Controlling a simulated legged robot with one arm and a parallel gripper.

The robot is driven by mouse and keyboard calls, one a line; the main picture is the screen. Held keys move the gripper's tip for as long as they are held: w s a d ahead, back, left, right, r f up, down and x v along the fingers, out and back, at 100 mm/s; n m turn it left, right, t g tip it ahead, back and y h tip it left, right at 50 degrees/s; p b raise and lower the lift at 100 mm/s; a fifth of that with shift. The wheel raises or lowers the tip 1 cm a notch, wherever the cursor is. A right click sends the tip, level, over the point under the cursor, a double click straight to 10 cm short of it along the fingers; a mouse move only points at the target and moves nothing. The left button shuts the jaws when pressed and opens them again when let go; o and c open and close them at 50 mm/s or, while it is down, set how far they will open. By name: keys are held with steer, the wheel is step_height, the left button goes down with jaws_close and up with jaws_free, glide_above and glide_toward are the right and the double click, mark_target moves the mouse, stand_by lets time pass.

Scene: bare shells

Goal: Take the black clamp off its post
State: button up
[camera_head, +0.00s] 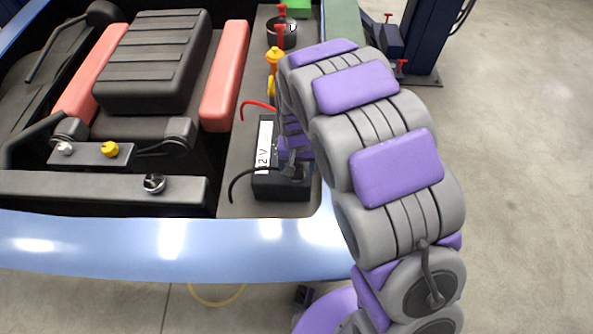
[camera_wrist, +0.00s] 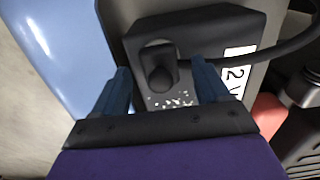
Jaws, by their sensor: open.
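The black clamp (camera_wrist: 160,66) shows in the wrist view as a dark rounded piece on the grey-topped battery, with white specks beside it. My gripper (camera_wrist: 160,72) is open, with one blue finger on each side of the clamp. I cannot tell whether the fingers touch it. The post under the clamp is hidden. In the head view the black battery (camera_head: 281,188) has a white "12 V" label (camera_head: 264,145). My gripper (camera_head: 293,158) is over its near right part there and largely hides the clamp.
A black cable (camera_head: 243,178) curves out left of the battery, and a red cable (camera_head: 258,105) lies behind it. The blue body edge (camera_head: 170,240) runs in front. A yellow-orange cap (camera_head: 273,57) stands farther back. Open floor (camera_head: 525,200) lies to the right.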

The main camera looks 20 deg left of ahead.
steer(key=shift+f, duration=0.55)
steer(key=shift+c, duration=0.3)
steer(key=c, duration=1.1)
